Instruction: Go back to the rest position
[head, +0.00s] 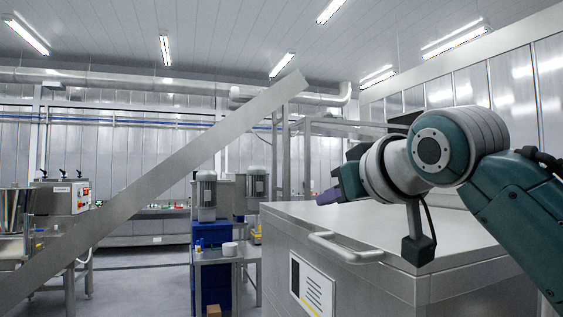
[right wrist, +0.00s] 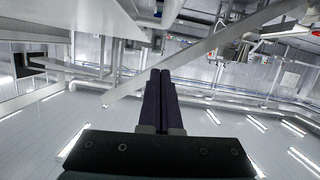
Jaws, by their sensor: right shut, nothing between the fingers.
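My right gripper (head: 326,197) is raised over the large steel cabinet in the head view, with its purple fingers pointing left. In the right wrist view its two dark fingers (right wrist: 160,74) lie side by side, shut, with nothing between them. The wrist view looks upside down, with ceiling lamps along the bottom. My left gripper and left arm are not in the head view.
The steel cabinet (head: 360,222) with a front handle (head: 345,250) fills the lower right, below my right arm. A slanted metal beam (head: 170,172) crosses the left. A small table (head: 215,258) and a control box (head: 66,198) stand beyond. Some floor is free at left.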

